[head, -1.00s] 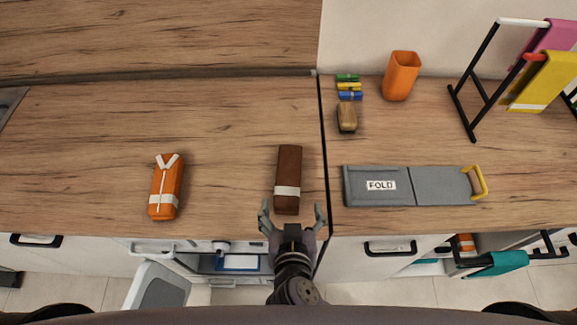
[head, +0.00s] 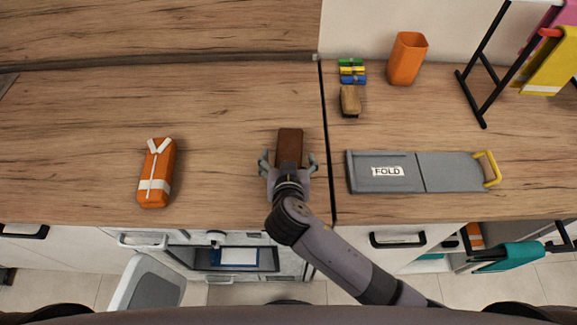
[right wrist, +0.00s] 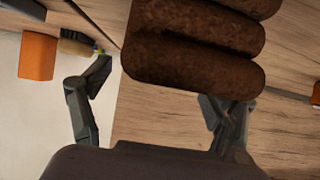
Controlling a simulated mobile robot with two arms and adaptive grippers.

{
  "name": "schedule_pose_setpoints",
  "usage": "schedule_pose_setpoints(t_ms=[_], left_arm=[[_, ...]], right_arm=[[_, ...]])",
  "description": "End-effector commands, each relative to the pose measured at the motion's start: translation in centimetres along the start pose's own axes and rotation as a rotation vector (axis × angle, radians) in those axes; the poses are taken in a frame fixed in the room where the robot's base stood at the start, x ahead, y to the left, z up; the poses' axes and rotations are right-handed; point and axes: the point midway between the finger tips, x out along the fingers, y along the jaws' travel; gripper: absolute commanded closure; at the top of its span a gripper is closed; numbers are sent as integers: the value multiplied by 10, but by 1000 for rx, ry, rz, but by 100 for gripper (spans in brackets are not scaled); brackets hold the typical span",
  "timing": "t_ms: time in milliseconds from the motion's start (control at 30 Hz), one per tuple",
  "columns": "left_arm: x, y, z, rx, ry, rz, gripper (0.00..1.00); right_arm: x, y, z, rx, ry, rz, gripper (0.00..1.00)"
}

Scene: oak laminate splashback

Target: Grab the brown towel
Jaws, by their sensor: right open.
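The brown towel (head: 289,143) lies folded in a long block on the wooden counter, left of the dark seam. In the right wrist view the towel (right wrist: 195,42) shows as thick stacked rolls close to the camera. My right gripper (head: 288,163) is open, with one finger on each side of the towel's near part in the head view. In the right wrist view the right gripper (right wrist: 155,90) has its fingers spread. I cannot tell whether they touch the towel. My left gripper is not in view.
A grey folding board (head: 440,172) lies to the right. An orange cup (head: 407,58), coloured clips (head: 352,71) and a brush (head: 350,100) stand behind it. A black rack (head: 485,75) holds hanging towels. Counter beyond the brown towel is clear.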

Motion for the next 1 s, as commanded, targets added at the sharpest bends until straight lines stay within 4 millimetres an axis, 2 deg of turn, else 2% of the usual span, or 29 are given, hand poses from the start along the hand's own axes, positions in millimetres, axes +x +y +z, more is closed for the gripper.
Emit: schedule_pose_setpoints(t_ms=[100,367,1000], left_arm=[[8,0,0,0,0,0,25],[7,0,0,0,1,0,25],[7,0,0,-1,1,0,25]], right_arm=[[12,0,1,0,1,0,19],[13,0,0,1,-1,0,19],[13,1,1,0,-2,1,62]])
